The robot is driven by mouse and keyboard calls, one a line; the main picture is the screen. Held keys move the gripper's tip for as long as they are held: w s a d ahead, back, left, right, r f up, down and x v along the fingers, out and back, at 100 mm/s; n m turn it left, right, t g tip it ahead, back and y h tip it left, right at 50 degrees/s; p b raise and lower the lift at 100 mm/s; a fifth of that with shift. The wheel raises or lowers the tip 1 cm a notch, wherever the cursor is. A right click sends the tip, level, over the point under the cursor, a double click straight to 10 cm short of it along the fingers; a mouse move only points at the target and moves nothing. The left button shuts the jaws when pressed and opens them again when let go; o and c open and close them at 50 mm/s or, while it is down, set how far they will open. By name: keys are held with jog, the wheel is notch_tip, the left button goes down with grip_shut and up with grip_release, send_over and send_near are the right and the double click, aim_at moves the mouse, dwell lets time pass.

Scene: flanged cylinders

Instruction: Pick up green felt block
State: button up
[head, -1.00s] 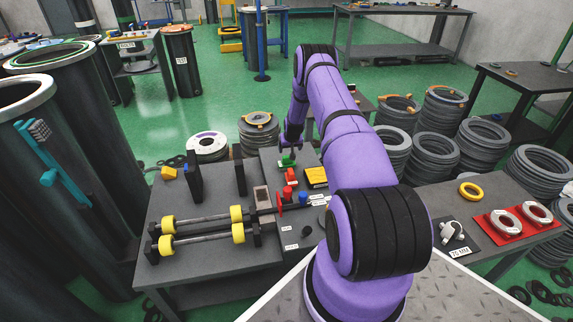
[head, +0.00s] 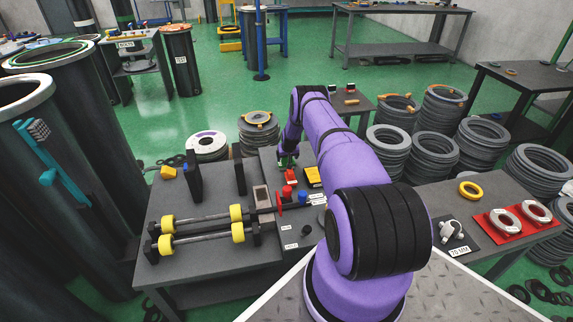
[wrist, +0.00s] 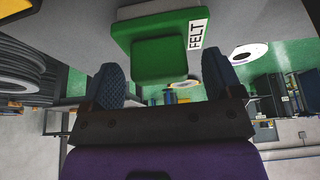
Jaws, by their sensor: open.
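The green felt block (wrist: 160,58) is large in the wrist view, a smaller raised part on a wider base, beside a white label reading FELT (wrist: 198,34). In the head view the green block (head: 287,162) sits near the far edge of the grey table, partly hidden by my gripper (head: 288,154). In the wrist view my gripper (wrist: 164,66) is open, one dark finger on each side of the raised part. Gaps show between fingers and block. I cannot tell how deep the block is between them.
A red piece (head: 289,175) and a yellow box (head: 313,176) stand close to the green block. Rods with yellow rollers (head: 238,233) lie at the front left of the table. Dark upright plates (head: 194,177) stand farther left.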

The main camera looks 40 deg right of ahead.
jog(key=shift+w+d+f, duration=0.15)
jog(key=shift+w+f, duration=0.05)
jog(key=shift+f, duration=0.3)
jog(key=c, duration=1.1)
notch_tip(320, 180, up, 10)
jog(key=shift+r, duration=0.1)
